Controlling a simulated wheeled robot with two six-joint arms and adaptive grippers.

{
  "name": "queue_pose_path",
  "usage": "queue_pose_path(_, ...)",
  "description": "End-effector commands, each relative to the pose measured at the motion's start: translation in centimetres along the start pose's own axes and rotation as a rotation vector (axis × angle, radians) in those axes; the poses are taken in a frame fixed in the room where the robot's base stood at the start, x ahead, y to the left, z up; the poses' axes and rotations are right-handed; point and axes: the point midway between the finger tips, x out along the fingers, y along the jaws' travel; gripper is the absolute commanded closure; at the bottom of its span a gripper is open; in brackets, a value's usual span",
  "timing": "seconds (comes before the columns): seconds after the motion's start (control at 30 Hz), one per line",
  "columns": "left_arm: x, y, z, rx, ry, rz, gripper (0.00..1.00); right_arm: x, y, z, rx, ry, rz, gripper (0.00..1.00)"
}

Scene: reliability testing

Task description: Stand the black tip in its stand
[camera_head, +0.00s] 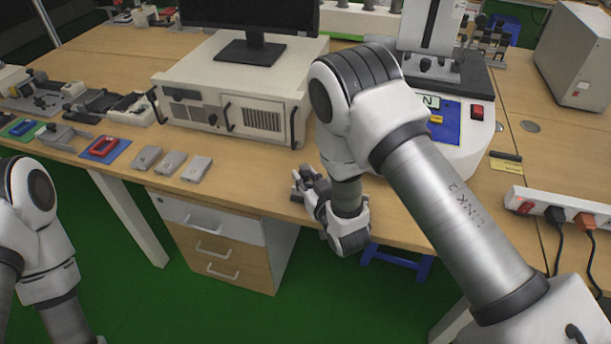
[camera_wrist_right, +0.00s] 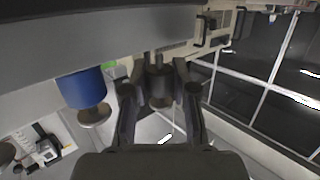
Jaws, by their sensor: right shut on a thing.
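My right gripper (camera_head: 308,190) is low over the front edge of the wooden desk, in front of the white computer case, partly hidden by its own wrist. In the right wrist view its two fingers (camera_wrist_right: 159,92) are closed on a dark, short cylinder with a narrower end, which looks like the black tip (camera_wrist_right: 158,72). The tip is hard to make out in the head view. I cannot tell for sure which thing is its stand. My left arm shows at the lower left, with its gripper outside the picture.
The white computer case (camera_head: 225,95) carries a monitor. A white testing machine (camera_head: 470,130) stands behind my right arm. A power strip (camera_head: 560,212) lies at the right. Several grey blocks (camera_head: 171,163) lie at the front left. A blue cylinder (camera_wrist_right: 84,88) shows beside the fingers.

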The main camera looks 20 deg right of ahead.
Motion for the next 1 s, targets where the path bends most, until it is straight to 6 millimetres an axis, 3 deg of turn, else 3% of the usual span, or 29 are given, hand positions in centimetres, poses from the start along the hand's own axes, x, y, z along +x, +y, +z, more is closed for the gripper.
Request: queue_pose_path(1.0,1.6,0.0,0.0,0.000,0.000,0.000,0.60,0.4,0.0,2.1,0.000,0.000,0.000,1.00)
